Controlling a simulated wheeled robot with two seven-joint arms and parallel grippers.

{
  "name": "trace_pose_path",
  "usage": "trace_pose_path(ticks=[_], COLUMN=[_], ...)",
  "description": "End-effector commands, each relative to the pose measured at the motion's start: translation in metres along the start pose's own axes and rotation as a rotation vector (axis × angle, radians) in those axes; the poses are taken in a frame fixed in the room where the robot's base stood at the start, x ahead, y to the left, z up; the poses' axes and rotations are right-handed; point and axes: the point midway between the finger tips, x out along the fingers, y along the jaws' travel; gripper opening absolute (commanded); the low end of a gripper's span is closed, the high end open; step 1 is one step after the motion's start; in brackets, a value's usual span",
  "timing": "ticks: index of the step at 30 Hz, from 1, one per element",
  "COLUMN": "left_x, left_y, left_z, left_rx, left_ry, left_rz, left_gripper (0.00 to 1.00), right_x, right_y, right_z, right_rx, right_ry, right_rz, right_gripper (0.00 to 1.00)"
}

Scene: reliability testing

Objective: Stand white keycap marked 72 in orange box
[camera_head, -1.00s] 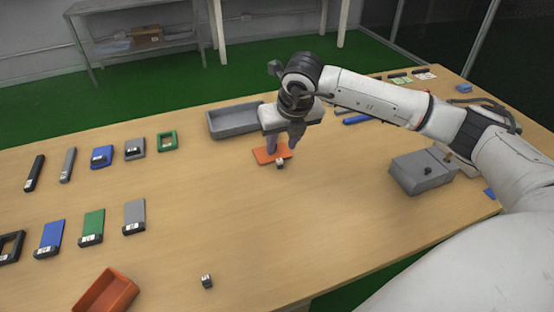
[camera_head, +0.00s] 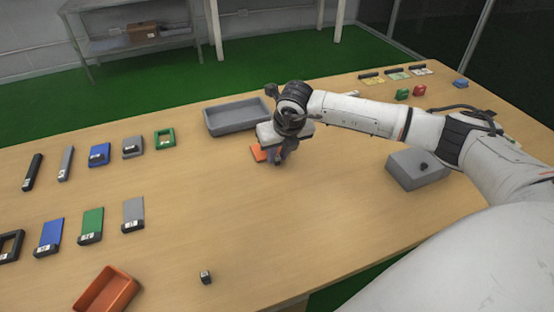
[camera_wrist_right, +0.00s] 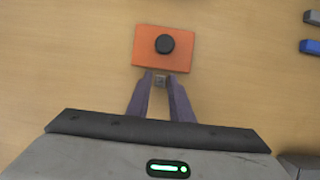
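My right gripper (camera_head: 281,162) points down at the middle of the table, beside an orange plate (camera_head: 259,153). The wrist view shows a round black knob (camera_wrist_right: 165,44) on the orange plate. An open orange box (camera_head: 107,291) lies at the front left. Another small dark keycap with a white face (camera_head: 205,277) stands right of it. My left gripper is out of view.
A grey tray (camera_head: 237,117) lies behind the gripper.

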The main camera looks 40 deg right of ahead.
Motion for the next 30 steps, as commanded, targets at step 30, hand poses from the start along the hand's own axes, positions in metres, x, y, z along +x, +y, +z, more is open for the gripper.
trace_pose_path(ticks=[30], left_x=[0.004], left_y=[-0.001], left_z=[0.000], left_rx=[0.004], left_ry=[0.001], left_rz=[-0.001], left_gripper=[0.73], right_x=[-0.088], right_y=[0.002], right_z=[0.034], right_rx=[-0.035], right_ry=[-0.002], right_rz=[0.014], right_gripper=[0.00])
